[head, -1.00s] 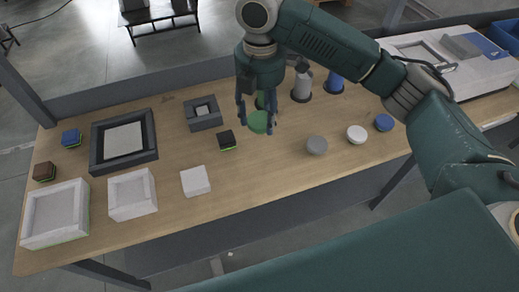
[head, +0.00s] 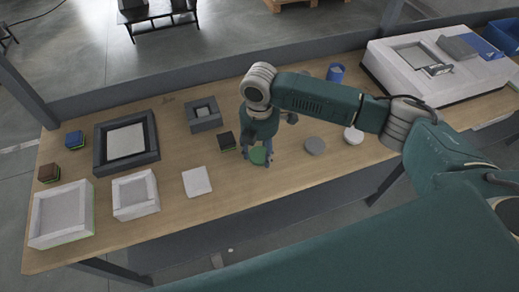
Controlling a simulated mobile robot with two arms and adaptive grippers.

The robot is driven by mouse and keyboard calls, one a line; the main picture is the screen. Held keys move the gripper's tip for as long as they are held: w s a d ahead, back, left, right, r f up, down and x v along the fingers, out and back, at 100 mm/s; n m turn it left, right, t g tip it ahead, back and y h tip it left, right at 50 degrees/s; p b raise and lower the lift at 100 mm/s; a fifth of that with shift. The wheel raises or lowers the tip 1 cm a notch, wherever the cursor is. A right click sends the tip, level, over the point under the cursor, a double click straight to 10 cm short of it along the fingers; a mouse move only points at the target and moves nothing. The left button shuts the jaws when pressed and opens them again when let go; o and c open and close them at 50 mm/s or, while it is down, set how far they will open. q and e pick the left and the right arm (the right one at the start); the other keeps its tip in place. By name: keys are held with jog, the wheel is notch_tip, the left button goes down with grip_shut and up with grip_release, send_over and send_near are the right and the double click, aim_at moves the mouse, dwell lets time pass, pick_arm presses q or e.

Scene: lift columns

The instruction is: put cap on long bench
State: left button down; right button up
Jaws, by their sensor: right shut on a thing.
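The green cap (head: 259,155) is held between the fingers of my right gripper (head: 257,160). My right gripper is shut on it and points down, with the cap low over the wooden top of the long bench (head: 232,200). I cannot tell whether the cap touches the bench top. The fingers hide part of the cap. My left gripper is not in view.
A black block (head: 226,141) lies just left of the cap, and a grey disc (head: 315,146) and white disc (head: 353,134) to its right. A white square (head: 197,181) lies to the left. My arm covers part of the back, near the blue cylinder (head: 336,73). The bench front is clear.

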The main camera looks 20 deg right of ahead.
aim_at(260, 155)
jog(key=o, duration=1.3)
jog(key=shift+f, duration=0.1)
jog(key=shift+o, duration=0.2)
notch_tip(260, 155, up, 12)
jog(key=b, duration=0.3)
jog(key=shift+s, duration=0.1)
